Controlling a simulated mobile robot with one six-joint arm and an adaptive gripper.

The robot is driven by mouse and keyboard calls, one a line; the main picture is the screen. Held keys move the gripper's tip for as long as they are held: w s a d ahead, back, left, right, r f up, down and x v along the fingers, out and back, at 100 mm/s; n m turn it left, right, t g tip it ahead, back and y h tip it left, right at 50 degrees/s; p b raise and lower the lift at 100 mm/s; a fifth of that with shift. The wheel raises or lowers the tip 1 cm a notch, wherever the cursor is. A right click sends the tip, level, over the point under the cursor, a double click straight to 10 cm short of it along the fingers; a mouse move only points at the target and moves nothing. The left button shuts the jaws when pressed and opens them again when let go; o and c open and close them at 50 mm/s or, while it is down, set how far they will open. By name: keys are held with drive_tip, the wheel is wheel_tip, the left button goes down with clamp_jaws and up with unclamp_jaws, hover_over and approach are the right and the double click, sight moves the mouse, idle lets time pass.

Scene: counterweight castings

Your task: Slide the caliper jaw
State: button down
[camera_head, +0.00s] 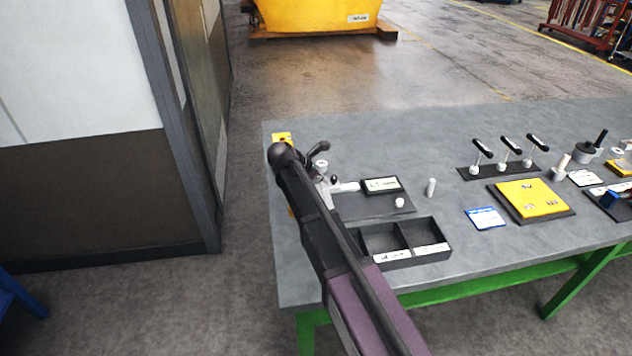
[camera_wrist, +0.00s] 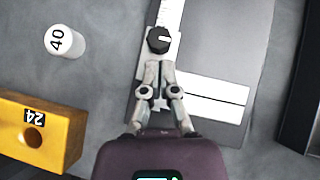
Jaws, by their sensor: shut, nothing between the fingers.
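The caliper lies flat on a dark board (camera_head: 378,207). Its pale marked beam (camera_wrist: 171,14) runs to the top edge in the wrist view, and part of it shows in the head view (camera_head: 347,187). A black knob (camera_wrist: 159,40) sits on the beam; it also shows in the head view (camera_head: 334,180). Pale flat plates (camera_wrist: 208,87) beside my fingers look like caliper parts. My gripper (camera_wrist: 158,66) is shut and empty, its fingertips right at the knob; contact cannot be told. My arm hides much of the gripper and caliper in the head view.
A white cylinder marked 40 (camera_wrist: 63,41) and a yellow block marked 24 (camera_wrist: 40,133) stand close to the left in the wrist view. A black compartment tray (camera_head: 452,243) lies at the table's front. A yellow plate (camera_head: 530,198) and black-handled tools (camera_head: 510,145) stand further right.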

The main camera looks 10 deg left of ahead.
sight(336, 186)
drive_tip(key=shift+w+d, duration=0.1)
drive_tip(key=shift+d, duration=0.05)
drive_tip(key=shift+w+d, duration=0.25)
drive_tip(key=shift+d, duration=0.65)
drive_tip(key=shift+w+d, duration=0.25)
drive_tip(key=shift+d, duration=0.6)
drive_tip(key=shift+w+d, duration=0.25)
drive_tip(key=shift+d, duration=0.65)
drive_tip(key=shift+s+a, duration=0.4)
drive_tip(key=shift+a, duration=0.3)
drive_tip(key=shift+s+a, duration=0.3)
drive_tip(key=shift+a, duration=0.2)
drive_tip(key=shift+s+a, duration=0.25)
drive_tip(key=shift+a, duration=0.2)
drive_tip(key=p+v, duration=0.7)
drive_tip(key=v, duration=0.3)
drive_tip(key=shift+s+a, duration=0.1)
drive_tip(key=shift+s, duration=0.05)
